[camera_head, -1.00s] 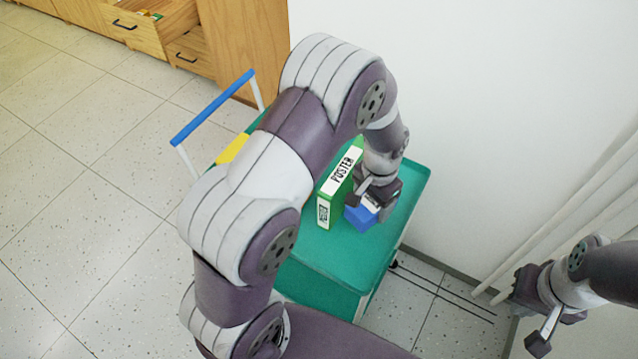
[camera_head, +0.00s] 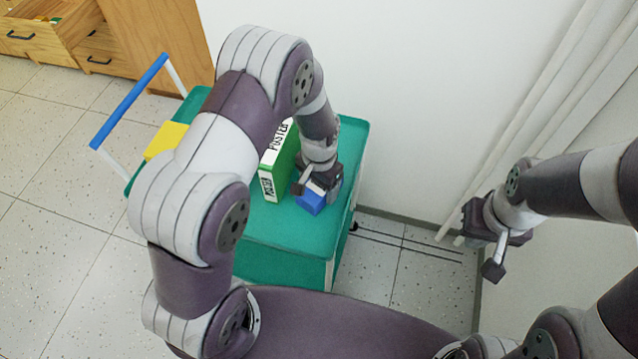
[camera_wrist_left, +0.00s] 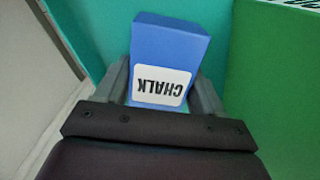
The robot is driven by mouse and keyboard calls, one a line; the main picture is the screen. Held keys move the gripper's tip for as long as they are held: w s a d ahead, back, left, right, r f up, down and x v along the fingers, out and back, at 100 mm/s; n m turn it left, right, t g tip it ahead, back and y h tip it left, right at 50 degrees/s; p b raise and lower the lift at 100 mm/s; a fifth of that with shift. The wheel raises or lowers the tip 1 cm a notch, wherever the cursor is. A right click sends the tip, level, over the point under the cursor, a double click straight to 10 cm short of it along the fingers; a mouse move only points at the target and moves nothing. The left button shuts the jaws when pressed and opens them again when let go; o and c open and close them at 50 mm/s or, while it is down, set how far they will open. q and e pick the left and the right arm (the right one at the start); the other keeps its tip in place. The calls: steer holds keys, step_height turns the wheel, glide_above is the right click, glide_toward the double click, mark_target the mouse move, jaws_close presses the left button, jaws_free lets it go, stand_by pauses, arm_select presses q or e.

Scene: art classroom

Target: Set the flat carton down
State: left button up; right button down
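A blue box labelled CHALK (camera_head: 312,203) is between the fingers of my left gripper (camera_head: 318,183), over the green cart top. In the left wrist view the box (camera_wrist_left: 168,45) fills the space between the two fingers, which lie against its sides. I cannot tell whether its underside touches the cart top. A green flat carton labelled POSTER (camera_head: 282,165) stands upright on the cart just left of the gripper, partly hidden by my left arm. My right gripper (camera_head: 485,243) is open and empty, away from the cart on the right.
The green cart (camera_head: 280,235) has a blue push handle (camera_head: 130,100) at its left. A yellow item (camera_head: 166,140) lies near that handle, partly behind my arm. A white wall is behind the cart. Bare cart top shows in front of and right of the blue box.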

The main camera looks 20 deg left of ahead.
mark_target(317, 186)
arm_select(q)
steer(key=o, duration=0.4)
steer(key=shift+c, duration=0.2)
step_height(317, 186, up, 13)
steer(key=p, duration=0.3)
steer(key=s+a+r+n, duration=0.2)
steer(key=s, duration=0.4)
steer(key=s+a+r+n+t, duration=0.1)
steer(key=s+a+r+n, duration=0.1)
steer(key=s, duration=0.4)
steer(key=shift+s+a+r+n, duration=0.15)
steer(key=shift+a+r+n, duration=0.15)
steer(key=shift+a+r, duration=0.5)
